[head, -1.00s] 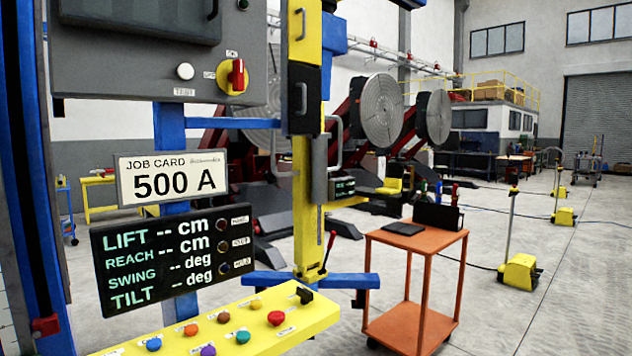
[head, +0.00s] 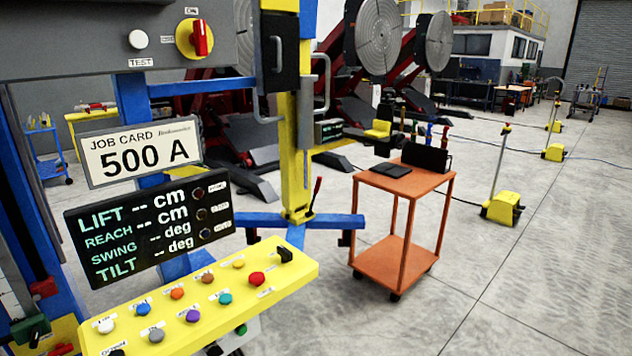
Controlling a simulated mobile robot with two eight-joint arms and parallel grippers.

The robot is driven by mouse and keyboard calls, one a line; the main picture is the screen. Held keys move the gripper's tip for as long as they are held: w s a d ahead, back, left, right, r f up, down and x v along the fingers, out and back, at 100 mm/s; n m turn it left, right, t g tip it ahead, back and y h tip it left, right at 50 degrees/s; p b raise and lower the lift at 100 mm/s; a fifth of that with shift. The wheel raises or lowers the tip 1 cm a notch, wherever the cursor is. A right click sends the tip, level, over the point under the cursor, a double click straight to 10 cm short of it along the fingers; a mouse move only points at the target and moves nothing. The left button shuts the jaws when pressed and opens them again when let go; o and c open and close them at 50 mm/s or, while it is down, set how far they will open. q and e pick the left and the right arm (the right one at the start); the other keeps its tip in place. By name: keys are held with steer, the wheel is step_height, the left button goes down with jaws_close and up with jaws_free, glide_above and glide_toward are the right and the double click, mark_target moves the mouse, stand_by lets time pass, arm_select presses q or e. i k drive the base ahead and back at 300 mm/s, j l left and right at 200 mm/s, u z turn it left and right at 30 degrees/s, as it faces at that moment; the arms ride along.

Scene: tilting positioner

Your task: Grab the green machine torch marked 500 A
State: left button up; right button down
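A job card (head: 139,150) reading 500 A hangs at the left, above a dark display. An orange cart (head: 405,186) stands right of centre with a black upright holder (head: 424,158) on its top. Several small slim coloured items show just behind the holder, including a red one (head: 445,133) and a blue one (head: 429,130). They are too small to read any mark or to tell whether one is the torch. A dark green block (head: 30,326) shows at the lower left edge, partly cut off; I cannot tell what it is. Neither gripper is in view.
A yellow button panel (head: 215,305) fills the lower left, with a blue-legged yellow column (head: 298,170) behind it. A flat black item (head: 390,169) lies on the cart. A yellow floor unit (head: 503,208) with a post stands at the right.

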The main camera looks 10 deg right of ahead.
mark_target(413, 133)
steer(key=i+l+z, duration=1.2)
steer(key=i, duration=0.3)
steer(key=i+z, duration=0.35)
steer(key=i, duration=1.9)
steer(key=i+u, duration=0.35)
steer(key=i+l+u, duration=0.2)
steer(key=i+u, duration=0.15)
steer(key=i+l+u, duration=0.55)
steer(key=u, duration=0.15)
steer(key=i+l+u, duration=0.2)
steer(key=u, duration=0.15)
steer(key=i+l+u, duration=0.2)
steer(key=u, duration=0.15)
steer(key=l, duration=0.1)
